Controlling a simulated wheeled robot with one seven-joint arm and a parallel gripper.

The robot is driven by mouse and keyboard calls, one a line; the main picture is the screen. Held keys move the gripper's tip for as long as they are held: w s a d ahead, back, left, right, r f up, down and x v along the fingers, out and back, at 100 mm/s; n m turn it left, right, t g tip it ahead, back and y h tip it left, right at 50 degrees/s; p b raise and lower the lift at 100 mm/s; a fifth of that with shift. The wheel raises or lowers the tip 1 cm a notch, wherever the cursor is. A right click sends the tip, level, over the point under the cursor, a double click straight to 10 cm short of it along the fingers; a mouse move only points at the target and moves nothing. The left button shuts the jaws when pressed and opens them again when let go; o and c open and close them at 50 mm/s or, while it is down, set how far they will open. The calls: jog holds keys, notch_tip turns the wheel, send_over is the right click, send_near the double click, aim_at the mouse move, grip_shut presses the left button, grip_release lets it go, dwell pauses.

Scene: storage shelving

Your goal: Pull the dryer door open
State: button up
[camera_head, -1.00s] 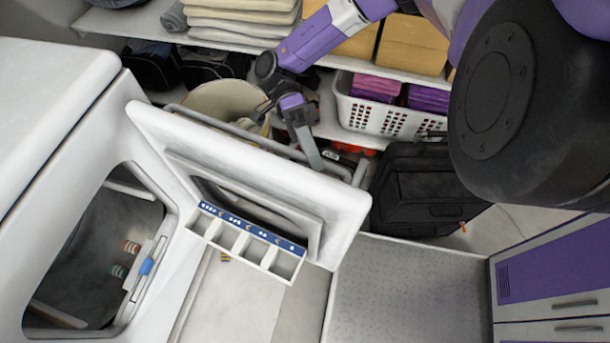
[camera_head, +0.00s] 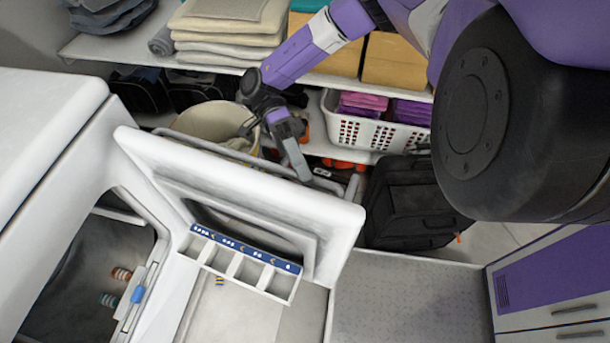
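The white dryer (camera_head: 50,140) stands at the left, and its round-cornered opening shows a dark inside. Its door (camera_head: 325,215) is swung well open, standing out to the right from the opening. The door's inner face is toward me, with a small white divided tray and blue label strip (camera_head: 245,248). A grey bar handle (camera_head: 215,146) runs along the door's far side. My gripper (camera_head: 272,152) is behind the door, at the handle. Its fingers are spread apart, one grey fingertip reaching down beside the bar. Whether it touches the bar is unclear.
Shelving behind holds folded towels (camera_head: 225,35), a white basket (camera_head: 375,130) of pink and purple cloths, and a beige bucket (camera_head: 215,122). A black case (camera_head: 410,205) stands right of the door. A purple-fronted cabinet (camera_head: 555,270) is at lower right.

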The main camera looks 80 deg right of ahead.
jog(key=f+b+v, duration=0.1)
jog(key=v, duration=0.5)
jog(key=shift+w+d+r, duration=0.2)
jog(key=shift+d+r, duration=0.1)
jog(key=shift+r, duration=0.25)
